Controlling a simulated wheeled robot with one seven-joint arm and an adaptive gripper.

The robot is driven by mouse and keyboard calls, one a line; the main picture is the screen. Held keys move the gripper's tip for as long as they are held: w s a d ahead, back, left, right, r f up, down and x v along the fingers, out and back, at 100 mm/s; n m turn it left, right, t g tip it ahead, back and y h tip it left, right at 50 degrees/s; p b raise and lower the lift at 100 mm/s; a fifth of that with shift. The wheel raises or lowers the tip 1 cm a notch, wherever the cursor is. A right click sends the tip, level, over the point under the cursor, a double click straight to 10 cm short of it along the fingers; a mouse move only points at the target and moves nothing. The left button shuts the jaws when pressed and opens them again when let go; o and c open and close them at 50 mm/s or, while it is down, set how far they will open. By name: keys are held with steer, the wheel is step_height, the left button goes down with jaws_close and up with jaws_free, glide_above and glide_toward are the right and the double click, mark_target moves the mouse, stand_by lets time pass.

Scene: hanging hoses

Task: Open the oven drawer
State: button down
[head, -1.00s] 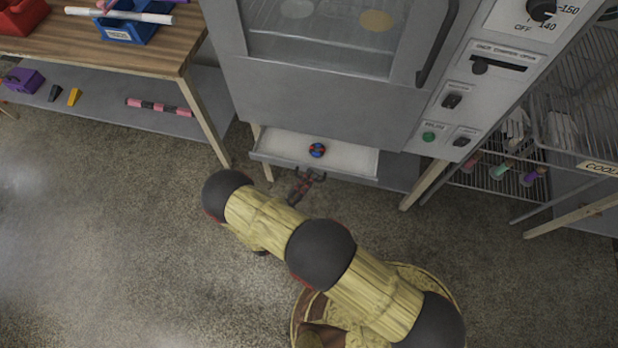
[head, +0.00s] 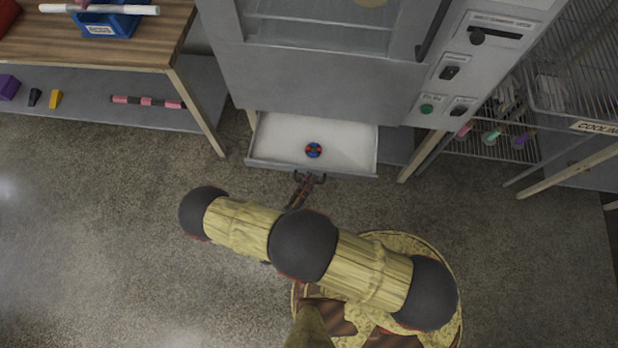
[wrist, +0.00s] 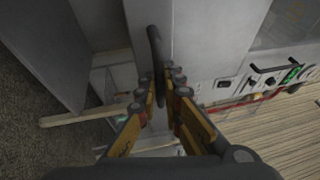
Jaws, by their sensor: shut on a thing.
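The oven drawer (head: 275,135) is a shallow white tray below the grey oven. It is partly pulled out, and its inside shows from above. A small round red and blue object (head: 313,150) lies in it. My gripper (head: 309,178) is at the middle of the drawer's front edge. In the wrist view, my gripper's fingers (wrist: 160,85) stand on both sides of a dark bar handle (wrist: 154,45) and are shut on it. The drawer's own handle is too small to make out in the head view.
The oven (head: 320,85) stands above the drawer, with a control panel at its right. A wooden workbench (head: 120,50) with a lower shelf is at the left. A wire cooling rack (head: 560,90) is at the right.

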steer(key=shift+f, duration=0.1)
steer(key=c, duration=2.2)
jaws_free()
